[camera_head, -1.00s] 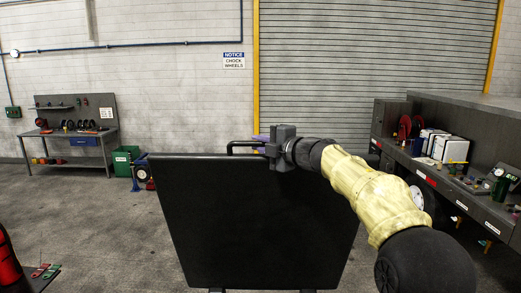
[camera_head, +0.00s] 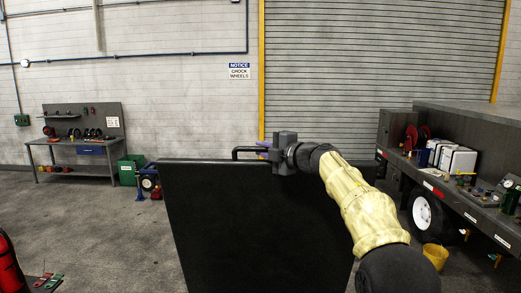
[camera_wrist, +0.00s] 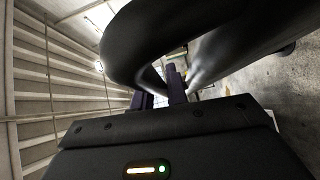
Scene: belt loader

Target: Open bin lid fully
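The bin lid (camera_head: 255,225) is a large black panel standing nearly upright in the middle of the head view, its broad face toward me. A black bar handle (camera_head: 242,150) shows at its top edge; in the wrist view the thick curved tube (camera_wrist: 125,45) of the handle loops close around the fingers. My gripper (camera_head: 265,146) is at the lid's top edge beside the handle. In the wrist view its two purple fingers (camera_wrist: 163,92) stand apart with a bright gap between them. How the tube sits against the fingers is partly hidden. The bin body is out of sight.
A grey truck bed (camera_head: 455,195) with equipment and a wheel stands at right, with a yellow bucket (camera_head: 435,256) below it. A workbench (camera_head: 85,145) and green box (camera_head: 130,170) stand at back left. Concrete floor (camera_head: 90,220) at left is largely clear.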

